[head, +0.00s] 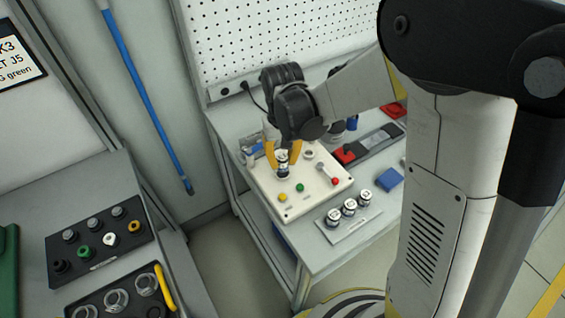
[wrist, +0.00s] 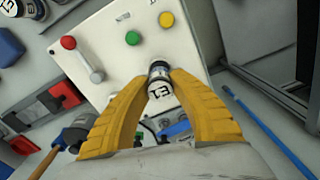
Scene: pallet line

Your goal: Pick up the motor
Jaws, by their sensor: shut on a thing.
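The motor (wrist: 160,88) is a small white cylinder with dark bands, marked "E1". My gripper (wrist: 157,76) has its two yellow fingers shut on the motor's sides, one on each side. In the head view, my gripper (head: 283,154) points down over the white button panel (head: 313,192), with the motor (head: 283,166) between its fingertips. I cannot tell whether the motor's lower end touches the panel or hangs just above it.
The panel carries a yellow button (head: 283,197), a green button (head: 300,187) and a red-knobbed lever (head: 334,181). Several similar labelled cylinders stand on a plate (head: 349,232) in front. A blue block (head: 390,179) lies at right. A pegboard (head: 270,40) rises behind.

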